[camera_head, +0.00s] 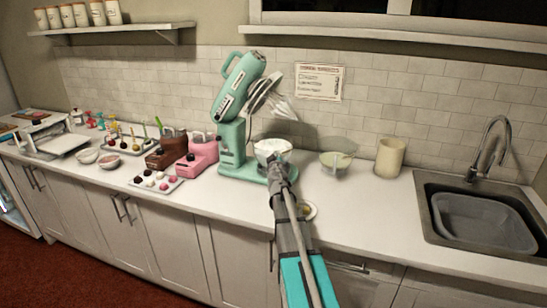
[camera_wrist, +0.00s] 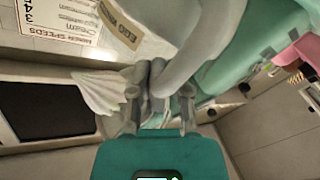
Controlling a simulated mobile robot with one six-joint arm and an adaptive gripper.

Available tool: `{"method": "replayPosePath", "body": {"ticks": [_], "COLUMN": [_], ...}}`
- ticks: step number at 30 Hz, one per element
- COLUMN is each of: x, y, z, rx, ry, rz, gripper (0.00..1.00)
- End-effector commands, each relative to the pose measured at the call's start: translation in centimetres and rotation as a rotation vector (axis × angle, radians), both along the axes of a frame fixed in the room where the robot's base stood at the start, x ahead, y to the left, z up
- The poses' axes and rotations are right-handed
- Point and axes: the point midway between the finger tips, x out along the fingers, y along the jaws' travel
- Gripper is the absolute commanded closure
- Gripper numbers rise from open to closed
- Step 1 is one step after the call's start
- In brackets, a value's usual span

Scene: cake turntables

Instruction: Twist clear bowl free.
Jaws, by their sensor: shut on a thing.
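A clear bowl (camera_head: 263,155) with white contents sits on the base of the teal stand mixer (camera_head: 232,145). The mixer's head is tilted up, with a whisk (camera_head: 262,92) and pale material hanging from it. My gripper (camera_head: 278,168) is at the front of the bowl, shut on part of it. In the wrist view the fingers (camera_wrist: 158,98) close around a grey curved piece (camera_wrist: 157,72) that looks like the bowl's handle. My arm and gripper hide part of the bowl's front and its seat on the base.
A small dish (camera_head: 308,211) lies beside my arm. The counter between canister and sink is clear.

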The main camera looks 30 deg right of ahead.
Motion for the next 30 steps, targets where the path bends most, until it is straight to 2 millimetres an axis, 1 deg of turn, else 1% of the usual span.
{"method": "replayPosePath", "body": {"ticks": [12,22,30], "x": [-0.1,-0.4,-0.5], "y": [0.0,-0.9,-1.1], "z": [0.0,0.0,0.0], "rx": [-0.002,-0.002,-0.003], "ry": [0.001,0.000,0.001], "rz": [0.012,0.083,0.117], "gripper": [1.00,1.00,1.00]}}
